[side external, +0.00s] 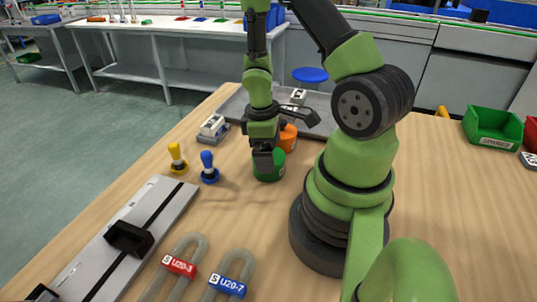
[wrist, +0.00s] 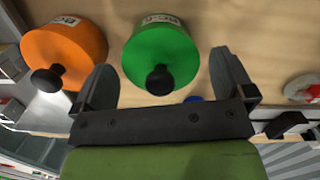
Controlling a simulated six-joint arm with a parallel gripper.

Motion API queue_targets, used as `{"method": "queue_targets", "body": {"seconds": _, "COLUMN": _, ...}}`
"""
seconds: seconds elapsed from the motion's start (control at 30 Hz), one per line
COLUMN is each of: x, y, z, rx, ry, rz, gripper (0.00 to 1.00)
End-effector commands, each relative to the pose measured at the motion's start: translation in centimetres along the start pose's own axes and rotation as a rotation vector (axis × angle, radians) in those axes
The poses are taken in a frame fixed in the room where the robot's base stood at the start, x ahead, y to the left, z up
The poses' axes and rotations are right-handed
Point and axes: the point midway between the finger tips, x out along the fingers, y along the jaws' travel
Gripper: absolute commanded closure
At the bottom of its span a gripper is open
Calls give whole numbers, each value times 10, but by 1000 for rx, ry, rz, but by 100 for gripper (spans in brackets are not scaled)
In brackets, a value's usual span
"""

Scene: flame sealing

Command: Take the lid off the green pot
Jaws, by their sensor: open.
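The green pot (side external: 268,168) stands on the wooden table, partly hidden by my gripper in the side external view. In the wrist view the green pot (wrist: 163,58) is seen from above, with its green lid and black knob (wrist: 160,80) in place. My gripper (side external: 266,160) points down at the pot. In the wrist view my gripper (wrist: 165,85) is open and empty, with one finger on each side of the knob's line. I cannot tell the exact height of the fingers above the lid.
An orange pot (wrist: 62,55) with a black knob stands close beside the green one. Blue (side external: 208,167) and yellow (side external: 177,158) knobbed pieces stand to the left. A metal rail plate (side external: 160,215) and hoses tagged U20-3 (side external: 180,266) and U20-7 (side external: 228,286) lie nearer the front.

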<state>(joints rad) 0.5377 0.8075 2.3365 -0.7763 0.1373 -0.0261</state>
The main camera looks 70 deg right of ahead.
Motion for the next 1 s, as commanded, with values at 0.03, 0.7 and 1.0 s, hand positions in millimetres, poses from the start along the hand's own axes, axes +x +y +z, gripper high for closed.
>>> {"method": "queue_targets", "body": {"seconds": 0.03, "x": 0, "y": 0, "z": 0, "rx": 0, "ry": 0, "rz": 0, "gripper": 0}}
{"method": "queue_targets", "body": {"seconds": 0.7, "x": -4, "y": 1, "z": 0, "rx": 0, "ry": 0, "rz": 4, "gripper": 42}}
{"method": "queue_targets", "body": {"seconds": 1.0, "x": -25, "y": 1, "z": 2, "rx": 2, "ry": 2, "rz": 5, "gripper": 42}}
